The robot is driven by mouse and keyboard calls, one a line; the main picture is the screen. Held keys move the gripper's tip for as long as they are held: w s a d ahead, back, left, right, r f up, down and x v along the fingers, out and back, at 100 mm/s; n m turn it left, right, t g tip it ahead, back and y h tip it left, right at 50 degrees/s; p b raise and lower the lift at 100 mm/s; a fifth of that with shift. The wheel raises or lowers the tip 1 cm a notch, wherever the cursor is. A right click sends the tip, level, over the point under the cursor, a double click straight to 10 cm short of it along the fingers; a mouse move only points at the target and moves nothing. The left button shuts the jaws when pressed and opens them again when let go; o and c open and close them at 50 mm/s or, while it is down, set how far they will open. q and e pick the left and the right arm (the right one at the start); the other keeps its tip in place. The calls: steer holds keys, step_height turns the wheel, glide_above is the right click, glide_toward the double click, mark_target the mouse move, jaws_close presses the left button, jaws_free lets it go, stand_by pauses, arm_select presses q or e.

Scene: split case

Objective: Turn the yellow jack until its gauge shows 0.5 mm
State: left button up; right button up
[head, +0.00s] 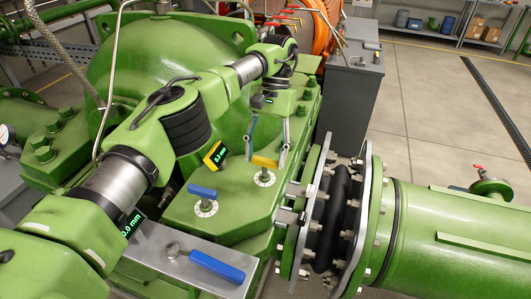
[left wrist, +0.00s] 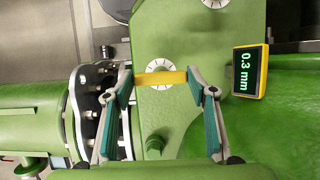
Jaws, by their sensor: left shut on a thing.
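The yellow jack (head: 265,161) has a yellow bar handle over a round white dial on the green casing. It also shows in the left wrist view (left wrist: 163,78), with the bar lying nearly level across the dial. My left gripper (head: 268,146) is above it, its two fingers closed against the two ends of the bar; they also show in the left wrist view (left wrist: 161,82). The yellow-framed gauge (left wrist: 250,72) reads 0.3 mm. In the head view this gauge (head: 215,155) is too small to read surely. My right gripper is not in view.
A blue jack (head: 203,193) with its own dial stands nearer on the casing. A gauge by my arm (head: 131,222) reads 0.0 mm. A bolted flange coupling (head: 335,215) and green pipe (head: 440,235) lie to the right.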

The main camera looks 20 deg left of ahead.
arm_select(q)
steer(key=o, duration=1.1)
